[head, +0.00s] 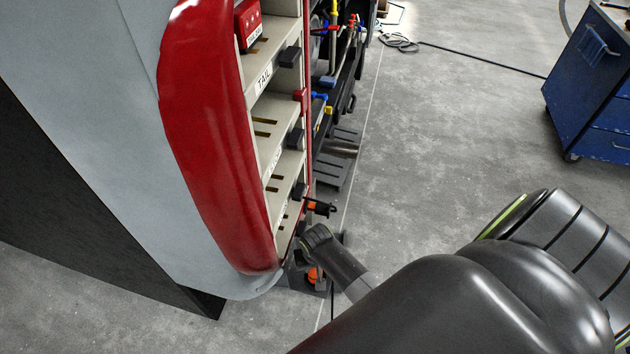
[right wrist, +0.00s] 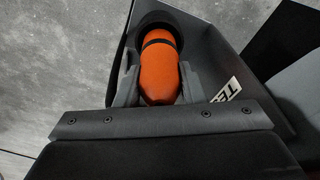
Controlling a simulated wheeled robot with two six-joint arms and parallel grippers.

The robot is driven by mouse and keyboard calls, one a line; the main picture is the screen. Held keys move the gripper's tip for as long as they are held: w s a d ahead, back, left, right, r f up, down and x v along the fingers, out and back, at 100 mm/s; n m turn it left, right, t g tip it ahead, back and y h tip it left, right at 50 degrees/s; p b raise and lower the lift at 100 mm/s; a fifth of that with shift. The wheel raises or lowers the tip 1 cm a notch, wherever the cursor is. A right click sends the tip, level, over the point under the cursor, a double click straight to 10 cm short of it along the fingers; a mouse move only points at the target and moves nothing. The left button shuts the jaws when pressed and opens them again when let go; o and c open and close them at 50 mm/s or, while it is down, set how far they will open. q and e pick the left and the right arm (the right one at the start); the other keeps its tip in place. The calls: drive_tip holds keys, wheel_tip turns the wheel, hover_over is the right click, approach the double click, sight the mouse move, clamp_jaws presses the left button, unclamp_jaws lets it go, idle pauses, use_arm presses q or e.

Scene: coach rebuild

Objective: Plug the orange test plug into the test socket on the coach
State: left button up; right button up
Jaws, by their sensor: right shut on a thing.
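The orange test plug (right wrist: 160,75) has a black band and lies between the two grey fingers of my right gripper (right wrist: 158,84), which is shut on it. Its far end meets the dark round opening of the test socket (right wrist: 170,20) in the right wrist view. I cannot tell how deep it sits. The socket is in a dark grey housing (right wrist: 215,45) with a partly hidden white label reading "TE". In the head view the orange plug (head: 312,275) shows low by the coach's (head: 215,140) near corner, partly behind my right arm. My left gripper is out of view.
Coach shelves (head: 278,110) with labels, dark blocks and slots rise above the plug. A black and orange part (head: 318,207) juts out just above my right wrist. A blue cabinet (head: 590,90) stands far right, and the concrete floor between is mostly clear.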

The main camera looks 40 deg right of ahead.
drive_tip(key=shift+f+b, duration=0.85)
drive_tip(key=shift+f, duration=0.35)
idle(0.4)
idle(0.3)
drive_tip(key=shift+r+p, duration=0.2)
drive_tip(key=shift+p, duration=0.25)
drive_tip(key=shift+f, duration=0.1)
drive_tip(key=shift+p, duration=0.45)
idle(0.8)
drive_tip(key=shift+f+b, duration=0.5)
drive_tip(key=shift+f, duration=0.1)
idle(0.4)
drive_tip(key=o, duration=0.9)
drive_tip(key=shift+c, duration=0.2)
